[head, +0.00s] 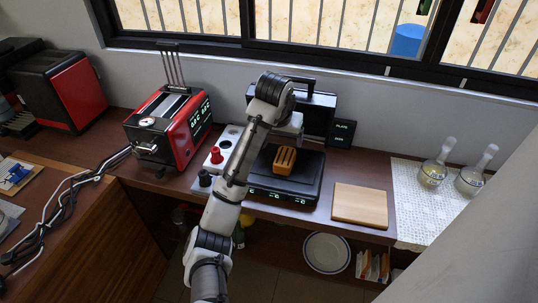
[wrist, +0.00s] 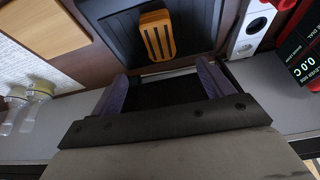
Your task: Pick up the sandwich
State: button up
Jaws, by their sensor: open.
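The sandwich (head: 285,160) is golden brown with dark grill stripes. It lies on the dark lower plate of the open sandwich press (head: 308,186). In the wrist view the sandwich (wrist: 149,38) is at the top centre, beyond my fingertips and apart from them. The press plate (wrist: 196,22) shows around it. My gripper (wrist: 162,72) is open, with two purplish fingers spread and nothing between them. In the head view my arm reaches up past the left of the press, and its bent wrist is above and behind the sandwich; the fingers are largely hidden there.
The raised lid (head: 318,112) stands behind the sandwich, close to my wrist. A red toaster (head: 186,133) is to the left, with a white panel of knobs (head: 222,160) between. A wooden board (head: 360,204) and two glass bottles (head: 433,173) are right. A plate (head: 326,253) sits below.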

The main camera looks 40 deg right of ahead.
jog(key=b, duration=0.1)
send_over(285, 156)
jog(key=s+a, duration=0.2)
notch_tip(285, 156, down, 7)
jog(key=shift+w+f, duration=0.1)
jog(key=shift+f, duration=0.1)
jog(key=p+x, duration=0.1)
jog(key=x, duration=0.4)
jog(key=shift+w+d+f+p, duration=0.1)
jog(key=shift+w+d+p, duration=0.15)
jog(key=shift+p, duration=0.1)
jog(key=shift+f, duration=0.2)
jog(key=shift+f, duration=0.2)
jog(key=c, duration=1.1)
jog(key=shift+r, duration=0.1)
notch_tip(285, 156, up, 10)
jog(key=shift+r+b, duration=0.15)
jog(key=shift+b, duration=0.95)
